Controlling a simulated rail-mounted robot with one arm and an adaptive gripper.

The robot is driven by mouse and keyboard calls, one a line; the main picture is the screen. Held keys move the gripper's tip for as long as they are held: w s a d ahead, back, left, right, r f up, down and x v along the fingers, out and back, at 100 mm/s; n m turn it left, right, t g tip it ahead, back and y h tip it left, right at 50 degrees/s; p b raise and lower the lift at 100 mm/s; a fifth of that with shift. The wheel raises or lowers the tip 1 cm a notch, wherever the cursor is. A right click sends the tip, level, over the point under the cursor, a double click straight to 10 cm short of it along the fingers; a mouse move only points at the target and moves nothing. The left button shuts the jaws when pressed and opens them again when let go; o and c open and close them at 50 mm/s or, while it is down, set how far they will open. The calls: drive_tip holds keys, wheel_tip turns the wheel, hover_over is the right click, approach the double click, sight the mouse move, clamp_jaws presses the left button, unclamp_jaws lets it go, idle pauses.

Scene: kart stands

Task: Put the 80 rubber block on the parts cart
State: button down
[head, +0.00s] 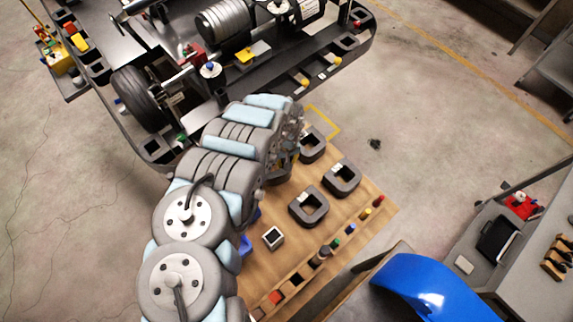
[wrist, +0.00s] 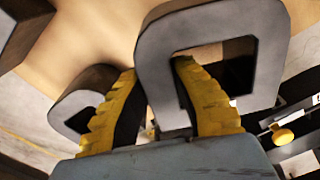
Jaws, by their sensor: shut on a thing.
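Several dark grey, square ring-shaped blocks are on a wooden tabletop (head: 367,212); a front one (head: 308,206) and a right one (head: 341,178) show clearly. The number 80 is not readable on any of them. In the wrist view my gripper (wrist: 160,98), with yellow ridged fingers, is shut on the wall of a grey ring block (wrist: 215,22). One finger is in its hole, the other outside its left wall. Another ring block (wrist: 75,95) is beside the left finger. In the head view my arm mostly hides the gripper. I cannot tell whether the held block touches the tabletop.
A black kart frame (head: 340,62) on a stand fills the top, close beyond the tabletop. Small coloured parts line the tabletop's front edge. A blue curved panel (head: 425,285) lies at the front right. A grey cart-like surface (head: 468,250) with a black tray (head: 498,240) stands at right.

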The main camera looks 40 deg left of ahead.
drive_tip(key=shift+w+f+b, duration=0.25)
drive_tip(key=shift+f+b, duration=0.15)
drive_tip(key=shift+f, duration=0.1)
wheel_tip(320, 180, down, 3)
drive_tip(key=shift+r+b, duration=0.1)
drive_tip(key=shift+b, duration=1)
drive_tip(key=shift+r, duration=0.1)
drive_tip(key=c, duration=1)
unclamp_jaws()
